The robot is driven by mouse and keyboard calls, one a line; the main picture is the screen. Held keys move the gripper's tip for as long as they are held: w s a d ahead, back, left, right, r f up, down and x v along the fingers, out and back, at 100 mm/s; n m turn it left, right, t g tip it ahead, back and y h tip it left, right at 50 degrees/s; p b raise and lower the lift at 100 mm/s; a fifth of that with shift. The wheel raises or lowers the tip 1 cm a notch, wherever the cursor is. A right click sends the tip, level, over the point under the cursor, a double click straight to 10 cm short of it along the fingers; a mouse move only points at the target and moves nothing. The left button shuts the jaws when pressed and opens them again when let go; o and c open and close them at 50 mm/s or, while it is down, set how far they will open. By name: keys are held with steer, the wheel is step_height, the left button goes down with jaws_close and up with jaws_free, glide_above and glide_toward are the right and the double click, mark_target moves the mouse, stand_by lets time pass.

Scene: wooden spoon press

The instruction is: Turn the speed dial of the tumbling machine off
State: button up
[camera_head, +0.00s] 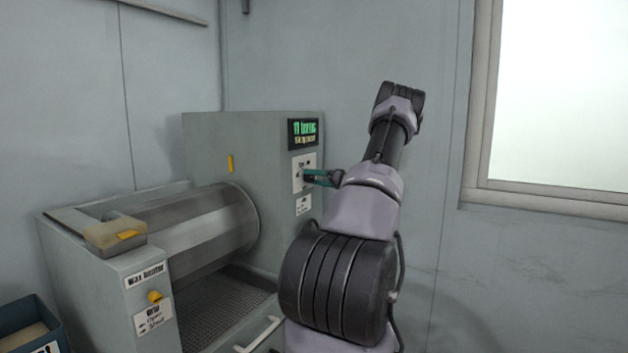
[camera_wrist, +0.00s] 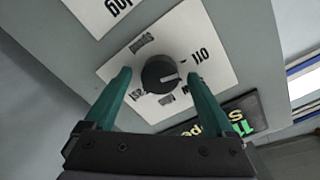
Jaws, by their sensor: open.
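The tumbling machine (camera_head: 200,140) is a grey cabinet with a horizontal metal drum (camera_head: 205,225). Its speed dial (camera_wrist: 160,73) is a round black knob on a white label plate in the wrist view. A pale mark on the knob points toward the picture's right, slightly below the "Off" lettering (camera_wrist: 201,56). My gripper (camera_head: 308,176) reaches the dial plate from the right in the head view. Its teal fingers (camera_wrist: 158,76) are open, one on each side of the knob. I cannot tell whether they touch it. In the head view the fingers hide the knob.
A lit display (camera_head: 303,133) sits above the dial plate, and another label (camera_head: 303,204) below it. A yellow knob (camera_head: 154,296) is on the machine's front left. A blue box (camera_head: 28,322) stands at the lower left. A wall and window are to the right.

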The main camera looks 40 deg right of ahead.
steer(key=v, duration=1)
steer(key=shift+s+d, duration=0.1)
